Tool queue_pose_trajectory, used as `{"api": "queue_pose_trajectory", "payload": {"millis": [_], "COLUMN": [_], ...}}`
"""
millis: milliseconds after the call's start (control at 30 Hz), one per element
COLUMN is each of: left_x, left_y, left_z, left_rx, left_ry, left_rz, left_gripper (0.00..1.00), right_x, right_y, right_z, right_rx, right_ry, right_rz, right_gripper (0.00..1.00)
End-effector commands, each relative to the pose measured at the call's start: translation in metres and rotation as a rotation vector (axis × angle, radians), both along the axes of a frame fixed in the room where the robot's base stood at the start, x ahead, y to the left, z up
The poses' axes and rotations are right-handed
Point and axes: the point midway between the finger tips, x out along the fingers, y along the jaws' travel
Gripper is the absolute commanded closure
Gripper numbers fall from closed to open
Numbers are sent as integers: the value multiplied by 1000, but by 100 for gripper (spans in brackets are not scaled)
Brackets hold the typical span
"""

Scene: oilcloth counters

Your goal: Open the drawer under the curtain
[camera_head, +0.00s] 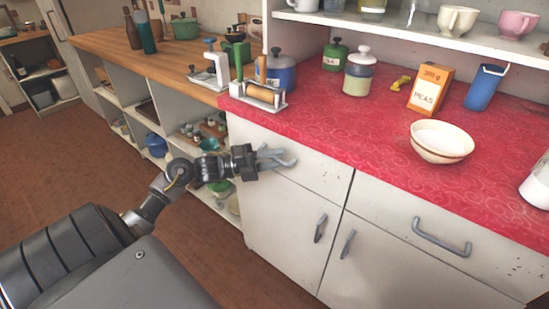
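The left white drawer (322,174) sits under the red counter edge, and its front looks flush with the cabinet. My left gripper (277,157) is at the left part of this drawer front, where the drawer's handle appears. Its grey fingers and the grey handle overlap, so I cannot tell whether it is open or shut on the handle. A second drawer (390,215) to the right looks closed and has a grey bar handle (441,238). No curtain shows clearly. My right gripper is not in view.
Cabinet doors with handles (320,228) lie below. Open shelves (185,125) stand left under a wooden counter. The brown floor at left is clear.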

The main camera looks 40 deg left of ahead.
Motion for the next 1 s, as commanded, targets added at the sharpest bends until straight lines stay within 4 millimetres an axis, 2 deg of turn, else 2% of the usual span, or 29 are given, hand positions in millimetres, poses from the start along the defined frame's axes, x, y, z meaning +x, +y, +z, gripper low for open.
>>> {"api": "queue_pose_trajectory", "payload": {"millis": [233,500,833,1000], "left_x": [1,0,0,-5], "left_y": [0,0,-1,-11], "left_z": [0,0,0,-1], "left_rx": [0,-1,-1,0], "left_ry": [0,1,1,1], "left_rz": [0,0,-1,-19], "left_gripper": [68,100,100,100], "right_x": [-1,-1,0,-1], "right_y": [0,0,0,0], "right_z": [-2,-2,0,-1], "right_rx": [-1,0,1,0], "right_ry": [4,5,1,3], "right_rz": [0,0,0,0], "right_gripper": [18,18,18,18]}}
